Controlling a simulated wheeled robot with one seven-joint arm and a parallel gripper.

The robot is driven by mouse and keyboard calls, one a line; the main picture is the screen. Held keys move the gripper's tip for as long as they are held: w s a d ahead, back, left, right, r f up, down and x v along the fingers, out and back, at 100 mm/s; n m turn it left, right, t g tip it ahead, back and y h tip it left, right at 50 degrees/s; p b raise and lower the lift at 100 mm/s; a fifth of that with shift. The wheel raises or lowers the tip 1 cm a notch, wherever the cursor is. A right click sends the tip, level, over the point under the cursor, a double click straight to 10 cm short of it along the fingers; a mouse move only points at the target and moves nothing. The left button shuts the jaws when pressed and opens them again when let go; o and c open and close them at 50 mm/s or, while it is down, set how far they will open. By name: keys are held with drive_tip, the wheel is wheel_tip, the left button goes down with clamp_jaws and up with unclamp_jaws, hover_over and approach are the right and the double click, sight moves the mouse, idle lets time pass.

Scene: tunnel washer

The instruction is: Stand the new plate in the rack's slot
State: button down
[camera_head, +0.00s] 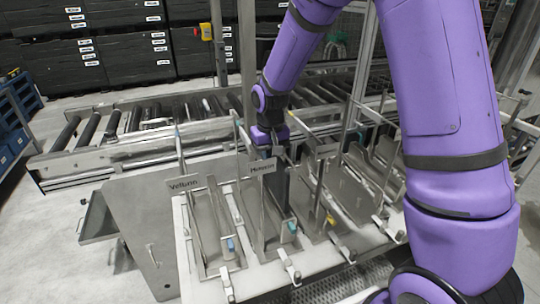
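The rack (250,285) is a pale metal frame with several upright slots, small coloured tabs and name signs. My gripper (272,148) points down over the slot behind the second sign (262,166). A dark, narrow plate (279,190) is directly below my gripper, upright between that slot's dividers. Its lower end is near a blue-green tab (292,227). My fingertips are small and dark here, so I cannot tell whether they are closed on the plate. Whether the plate touches the slot's bottom is also unclear.
A slot with another sign (184,183) and blue tab (231,244) lies to the left. Thin posts rise around my gripper. Lighter plates (352,190) stand at the right. A roller conveyor (120,125) runs behind. Dark crates (125,50) are stacked at the back.

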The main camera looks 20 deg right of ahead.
drive_tip(key=shift+f, duration=4.3)
drive_tip(key=shift+f, duration=0.35)
drive_tip(key=c, duration=1.1)
unclamp_jaws()
wheel_tip(320, 180, up, 11)
drive_tip(key=shift+r, duration=0.1)
wheel_tip(320, 180, up, 9)
drive_tip(key=t, duration=0.1)
hover_over(270, 182)
drive_tip(key=s+d, duration=0.3)
drive_tip(key=s, duration=0.1)
drive_tip(key=s+d+r+t, duration=0.3)
drive_tip(key=s+r, duration=0.9)
drive_tip(key=s, duration=0.2)
drive_tip(key=shift+t, duration=0.6)
drive_tip(key=s, duration=0.3)
drive_tip(key=s+d+r, duration=0.1)
drive_tip(key=s, duration=0.5)
drive_tip(key=shift+s+d+r, duration=0.2)
drive_tip(key=shift+s+r, duration=0.1)
drive_tip(key=shift+r, duration=0.05)
